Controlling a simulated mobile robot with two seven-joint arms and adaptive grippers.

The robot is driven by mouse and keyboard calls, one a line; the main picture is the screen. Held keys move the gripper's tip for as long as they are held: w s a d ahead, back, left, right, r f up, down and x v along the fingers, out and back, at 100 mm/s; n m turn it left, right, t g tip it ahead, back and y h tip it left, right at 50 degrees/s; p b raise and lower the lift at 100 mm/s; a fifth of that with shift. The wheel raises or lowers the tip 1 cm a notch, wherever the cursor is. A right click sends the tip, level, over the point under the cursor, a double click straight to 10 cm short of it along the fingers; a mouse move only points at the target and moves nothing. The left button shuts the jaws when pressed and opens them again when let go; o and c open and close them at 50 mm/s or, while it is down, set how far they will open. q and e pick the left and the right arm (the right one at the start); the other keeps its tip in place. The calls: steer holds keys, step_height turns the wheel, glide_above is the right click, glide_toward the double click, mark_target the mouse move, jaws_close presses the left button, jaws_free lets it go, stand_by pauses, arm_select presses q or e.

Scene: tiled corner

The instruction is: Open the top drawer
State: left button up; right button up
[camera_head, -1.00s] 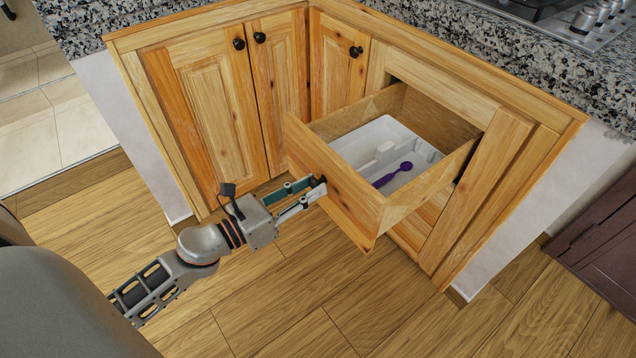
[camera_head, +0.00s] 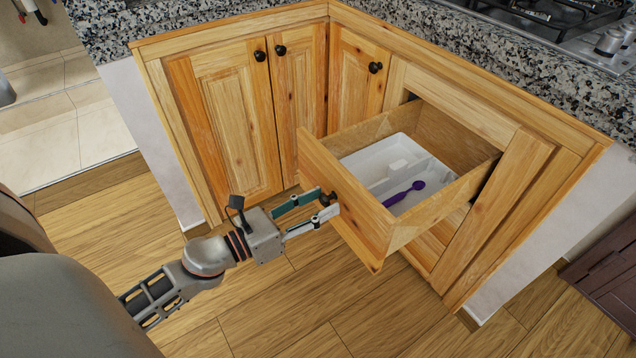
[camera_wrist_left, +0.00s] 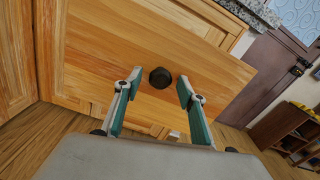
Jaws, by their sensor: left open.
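The top drawer (camera_head: 346,198) is pulled well out of the wooden corner cabinet. Its inside shows a white tray (camera_head: 376,162) with a purple spoon (camera_head: 404,193) in it. A dark round knob (camera_head: 327,199) sits on the drawer front. My left gripper (camera_head: 328,203) is open at the drawer front, with its fingers on either side of the knob. The left wrist view shows the knob (camera_wrist_left: 160,78) between and a little beyond the two spread fingertips (camera_wrist_left: 158,84), with gaps on both sides. My right gripper is not in view.
Cabinet doors (camera_head: 222,120) with dark knobs stand shut to the left of the drawer. A granite counter (camera_head: 230,15) with a gas stove (camera_head: 560,25) runs above. Wooden floor (camera_head: 290,315) lies clear in front. A dark brown cabinet (camera_head: 610,265) stands at the right edge.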

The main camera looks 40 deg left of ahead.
arm_select(q)
steer(key=v, duration=1.2)
